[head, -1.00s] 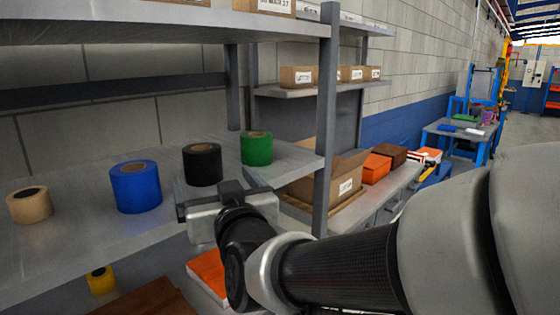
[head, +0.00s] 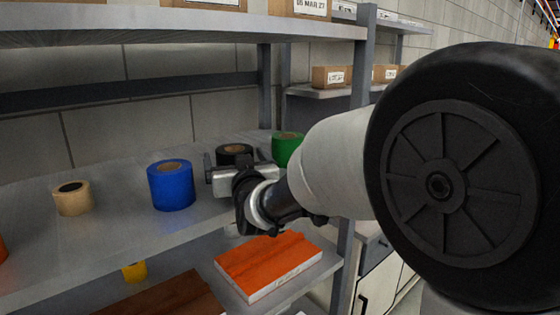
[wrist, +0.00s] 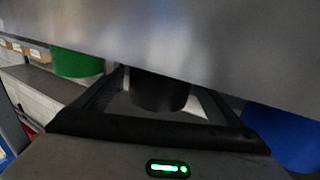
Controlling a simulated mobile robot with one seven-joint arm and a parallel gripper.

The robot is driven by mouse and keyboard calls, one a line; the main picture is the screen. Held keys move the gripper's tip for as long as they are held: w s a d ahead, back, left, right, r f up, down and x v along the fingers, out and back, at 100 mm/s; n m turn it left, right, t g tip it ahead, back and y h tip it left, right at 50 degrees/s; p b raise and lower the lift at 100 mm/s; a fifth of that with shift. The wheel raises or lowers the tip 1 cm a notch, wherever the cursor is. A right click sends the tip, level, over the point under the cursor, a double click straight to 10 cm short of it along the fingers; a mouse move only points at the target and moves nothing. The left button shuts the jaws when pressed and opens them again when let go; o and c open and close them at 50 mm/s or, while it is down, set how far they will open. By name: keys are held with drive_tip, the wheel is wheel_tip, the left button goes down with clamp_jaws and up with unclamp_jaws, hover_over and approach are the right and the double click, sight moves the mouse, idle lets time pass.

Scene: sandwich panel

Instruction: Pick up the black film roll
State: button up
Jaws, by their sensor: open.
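The black film roll (head: 235,153) stands on the grey shelf between the blue roll and the green roll in the head view. Its lower part is hidden behind my gripper (head: 222,168). My gripper is open and level with the roll, just in front of it. In the wrist view the black roll (wrist: 158,92) shows between the open fingers of my gripper (wrist: 155,105). I cannot tell from these frames whether the fingers touch it.
A blue roll (head: 171,186) stands left of the black one and a green roll (head: 287,148) right of it. A tan roll (head: 72,198) stands further left. A grey shelf post (head: 360,100) rises at the right. An orange-topped box (head: 268,262) lies below.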

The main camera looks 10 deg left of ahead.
drive_tip(key=shift+w+a, duration=0.2)
drive_tip(key=shift+w, duration=0.25)
drive_tip(key=shift+r, duration=0.1)
drive_tip(key=c, duration=1.3)
